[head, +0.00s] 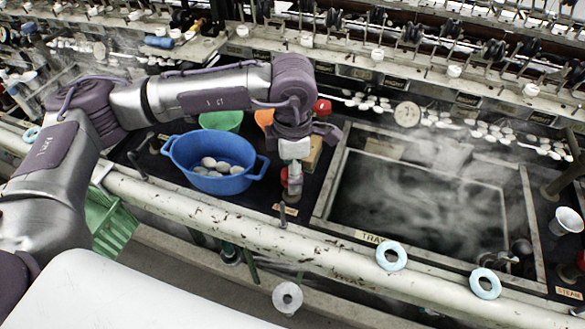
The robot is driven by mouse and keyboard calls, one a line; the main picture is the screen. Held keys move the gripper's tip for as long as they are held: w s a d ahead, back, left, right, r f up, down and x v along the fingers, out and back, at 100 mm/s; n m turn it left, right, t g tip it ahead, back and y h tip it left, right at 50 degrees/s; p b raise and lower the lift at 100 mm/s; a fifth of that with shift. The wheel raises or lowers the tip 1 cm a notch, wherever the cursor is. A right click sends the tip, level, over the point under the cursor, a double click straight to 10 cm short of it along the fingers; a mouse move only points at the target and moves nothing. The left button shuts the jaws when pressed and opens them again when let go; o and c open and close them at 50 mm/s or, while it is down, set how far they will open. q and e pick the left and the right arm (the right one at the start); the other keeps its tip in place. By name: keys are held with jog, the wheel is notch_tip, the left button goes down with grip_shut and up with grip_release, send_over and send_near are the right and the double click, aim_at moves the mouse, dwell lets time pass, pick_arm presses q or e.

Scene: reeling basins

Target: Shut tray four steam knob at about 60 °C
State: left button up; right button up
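My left gripper (292,186) points down at a red steam knob (284,175), beside the near left corner of a steaming basin. The gripper hides most of this knob, and I cannot tell whether its fingers touch or grip it. A small label (285,209) lies just in front. The basin (330,190) holds dark water under drifting steam; its front plate (368,237) reads "TRAY", the number unreadable. A round dial (407,114) stands behind the basin, its reading too small to tell. My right gripper is out of view.
A blue tub (180,155) with several white cocoons stands left of the gripper. A green bowl (221,120), an orange item (264,118) and another red knob (321,107) are close behind. Pale blue rings (391,256) sit on the front rail (250,226). A metal cup (566,221) stands at right.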

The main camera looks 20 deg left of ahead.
pick_arm(q)
notch_tip(320, 180, up, 12)
dwell(0.6)
dwell(6.9)
